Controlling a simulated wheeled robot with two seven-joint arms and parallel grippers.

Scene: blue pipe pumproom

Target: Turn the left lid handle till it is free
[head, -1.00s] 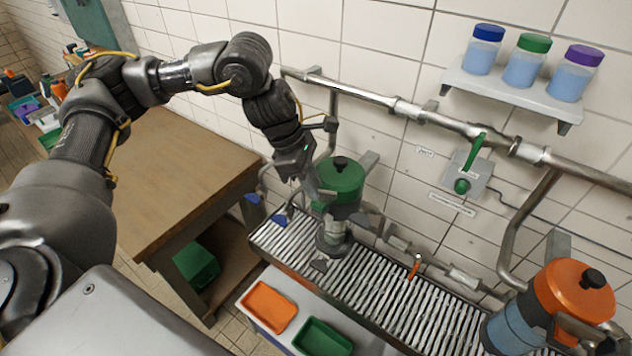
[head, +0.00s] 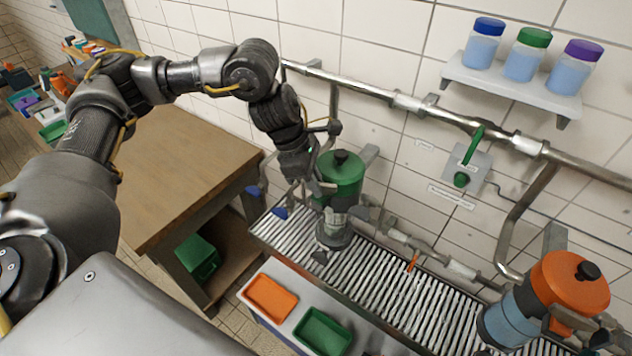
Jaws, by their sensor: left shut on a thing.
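A pot with a green lid (head: 345,172) and black knob stands on the slatted grate, against the tiled wall. My left gripper (head: 317,190) reaches down from above at the pot's left front side. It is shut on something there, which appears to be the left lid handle. The handle itself is mostly hidden behind the fingers, so its angle cannot be told. A second pot with an orange lid (head: 570,285) and black knob stands at the far right, with nothing of mine at it. My right gripper is not in view.
A pipe (head: 410,104) with a green lever (head: 473,147) runs along the wall. A shelf (head: 505,86) holds three jars. The slatted grate (head: 400,300) is mostly clear. Orange (head: 271,297) and green (head: 322,332) trays sit in front; a wooden table (head: 175,170) stands left.

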